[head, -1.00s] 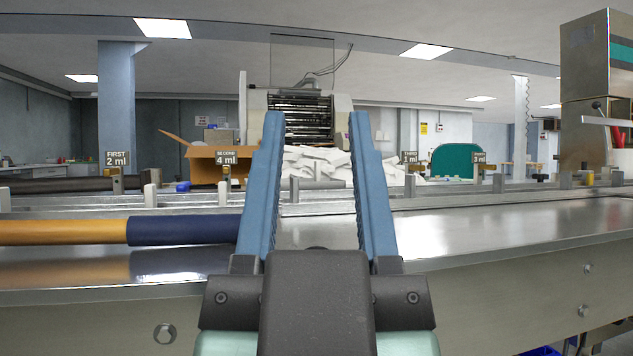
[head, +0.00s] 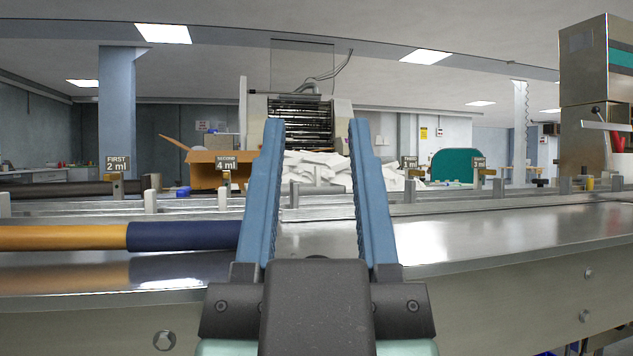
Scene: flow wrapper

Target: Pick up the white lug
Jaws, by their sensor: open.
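Several small upright lugs stand in a row along the metal conveyor. Pale, whitish ones show at the left: one (head: 150,201), another (head: 223,201) to its right, and one at the far left edge (head: 5,204). Greyer ones stand further right, such as one between my fingers (head: 294,195) and one right of them (head: 409,190). I cannot tell for sure which is the white lug. My gripper (head: 316,125) is open and empty, its blue fingers pointing forward over the conveyor. No lug is visibly touched by the fingers.
A yellow and dark blue roller (head: 125,236) lies across the front left, reaching the left finger. Small signs stand behind the lugs. A cardboard box (head: 205,168) and a white heap (head: 318,170) are further back. The metal deck (head: 480,237) at right is clear.

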